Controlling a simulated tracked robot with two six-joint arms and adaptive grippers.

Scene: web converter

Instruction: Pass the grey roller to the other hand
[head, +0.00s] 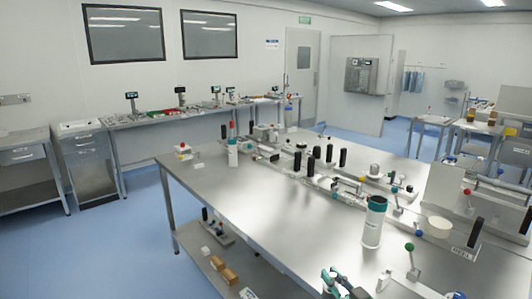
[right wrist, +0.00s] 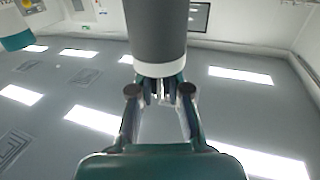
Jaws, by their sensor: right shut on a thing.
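The grey roller (right wrist: 158,30) shows in the right wrist view as a thick dark grey cylinder with a paler rim at its near end. It runs up out of the top of that picture, so its far end is hidden. My right gripper (right wrist: 160,92) is shut on the near end, with one dark finger on each side. In the head view my right gripper (head: 342,285) shows at the bottom edge, teal and dark, in front of the steel table (head: 270,205). I cannot make out the roller clearly there. My left gripper is in neither view.
A white canister with a teal top (head: 372,228) stands on the table beyond my right gripper. Several black-handled fixtures (head: 315,165) line the table's far side. The table's left front part is bare.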

